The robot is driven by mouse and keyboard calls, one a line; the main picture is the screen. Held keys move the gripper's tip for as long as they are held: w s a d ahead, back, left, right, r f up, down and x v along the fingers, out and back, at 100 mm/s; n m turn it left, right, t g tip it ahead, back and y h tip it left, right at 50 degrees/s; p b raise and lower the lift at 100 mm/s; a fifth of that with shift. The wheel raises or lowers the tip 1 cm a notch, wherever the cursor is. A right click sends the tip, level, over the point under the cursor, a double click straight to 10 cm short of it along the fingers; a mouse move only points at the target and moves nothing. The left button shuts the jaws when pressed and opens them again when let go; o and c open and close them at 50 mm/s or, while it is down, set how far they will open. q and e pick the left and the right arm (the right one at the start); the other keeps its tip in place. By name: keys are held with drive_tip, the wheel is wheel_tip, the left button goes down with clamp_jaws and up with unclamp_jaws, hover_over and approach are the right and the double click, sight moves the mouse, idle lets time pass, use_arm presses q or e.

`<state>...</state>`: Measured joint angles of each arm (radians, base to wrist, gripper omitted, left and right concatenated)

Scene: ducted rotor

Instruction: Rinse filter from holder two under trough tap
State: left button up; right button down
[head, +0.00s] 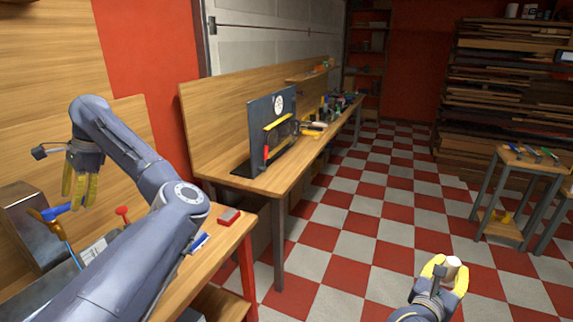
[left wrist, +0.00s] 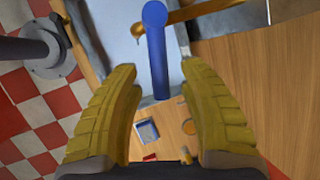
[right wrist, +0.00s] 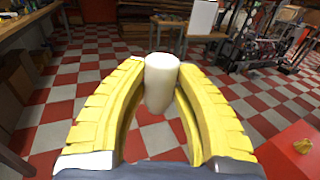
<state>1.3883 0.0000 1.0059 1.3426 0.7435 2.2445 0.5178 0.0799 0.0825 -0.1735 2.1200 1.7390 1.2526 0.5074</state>
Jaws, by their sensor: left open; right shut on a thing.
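The filter, a whitish cylinder (head: 452,268), is in my right gripper (head: 447,276) at the lower right of the head view, above the checkered floor. In the right wrist view the filter (right wrist: 161,80) stands between the two yellow fingers, which are shut on it. My left gripper (head: 79,192) is open over the metal trough (head: 35,238) at the left. In the left wrist view a blue tap lever (left wrist: 156,55) lies between its spread fingers, with a brass spout (left wrist: 195,13) beyond. I cannot tell whether they touch. Holder two is not identifiable.
A wooden bench carries a red block (head: 229,216), a blue item (head: 197,243) and a red knob (head: 122,212). A second bench holds a dark upright panel (head: 271,125). A small table (head: 530,160) stands at right. The checkered floor between is clear.

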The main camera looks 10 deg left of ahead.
use_arm(q)
drive_tip(key=shift+s+a+f, duration=0.15)
drive_tip(key=shift+f, duration=0.25)
clamp_jaws()
idle(0.4)
